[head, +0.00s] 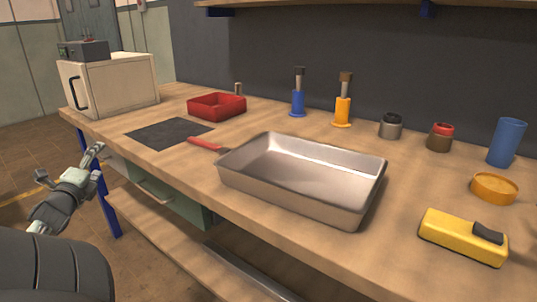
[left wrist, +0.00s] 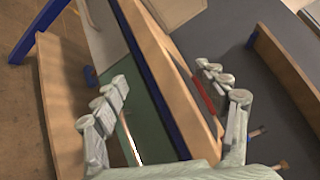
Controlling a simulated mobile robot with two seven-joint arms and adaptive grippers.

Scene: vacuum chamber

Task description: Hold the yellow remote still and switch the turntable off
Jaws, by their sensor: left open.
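The yellow remote (head: 462,238) lies on the wooden bench at the near right, with a dark switch on its top right end. I cannot make out a turntable in either view. My left gripper (head: 68,165) is open and empty at the far left, off the front edge of the bench and far from the remote. In the left wrist view its spread fingers (left wrist: 165,88) show with the bench edge and drawer behind them. My right gripper is in neither view.
A large metal pan (head: 232,170) stands mid-bench, between my left gripper and the remote. A red tray (head: 217,106), black mat (head: 165,131) and white box with a handle (head: 115,85) are to the left. An orange round dish (head: 494,188) and blue cup (head: 507,143) stand behind the remote.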

